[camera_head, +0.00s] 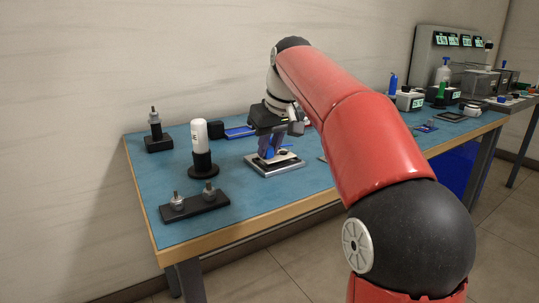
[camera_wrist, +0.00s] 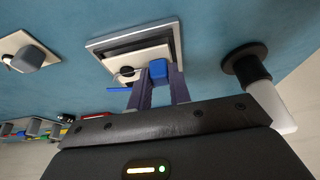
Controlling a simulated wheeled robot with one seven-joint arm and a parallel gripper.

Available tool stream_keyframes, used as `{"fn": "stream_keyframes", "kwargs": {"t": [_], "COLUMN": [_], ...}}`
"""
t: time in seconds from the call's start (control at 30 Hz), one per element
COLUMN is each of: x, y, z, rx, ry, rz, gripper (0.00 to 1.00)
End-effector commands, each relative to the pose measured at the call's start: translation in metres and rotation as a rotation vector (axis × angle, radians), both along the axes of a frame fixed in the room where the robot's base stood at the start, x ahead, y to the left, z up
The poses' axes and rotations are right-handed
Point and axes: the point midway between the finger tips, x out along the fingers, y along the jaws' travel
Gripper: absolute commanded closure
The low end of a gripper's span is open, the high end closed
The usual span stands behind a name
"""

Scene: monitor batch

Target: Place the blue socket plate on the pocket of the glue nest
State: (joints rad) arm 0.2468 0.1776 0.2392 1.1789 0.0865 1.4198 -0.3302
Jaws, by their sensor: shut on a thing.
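The glue nest (camera_head: 275,170) is a pale square plate with a dark raised part, standing on the blue mat. In the wrist view the nest (camera_wrist: 174,32) lies just beyond my fingertips. My gripper (camera_head: 270,148) points down over the nest, and its two fingers (camera_wrist: 159,82) are shut on a blue block-like part (camera_wrist: 159,70), which I take as the blue socket plate. The plate shows against the nest's top; I cannot tell whether it touches. My fingers hide part of it. A thin blue strip (camera_wrist: 119,90) shows left of the fingers.
A white bottle (camera_head: 199,136) on a black base stands left of the nest, close to my gripper in the wrist view. A black holder (camera_head: 194,206) with two metal parts lies at front left. A black stand (camera_head: 157,140) and blue tray (camera_head: 240,132) are behind.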

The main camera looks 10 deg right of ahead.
Motion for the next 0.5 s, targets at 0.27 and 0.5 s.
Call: {"fn": "stream_keyframes", "kwargs": {"t": [0.27, 0.5], "x": [-0.0002, -0.0002], "y": [0.0, 0.0], "z": [-0.0082, -0.0113], "rx": [0.0, 0.0], "ry": [-0.002, -0.001], "rz": [0.0, 0.0], "gripper": [1.0, 0.75]}}
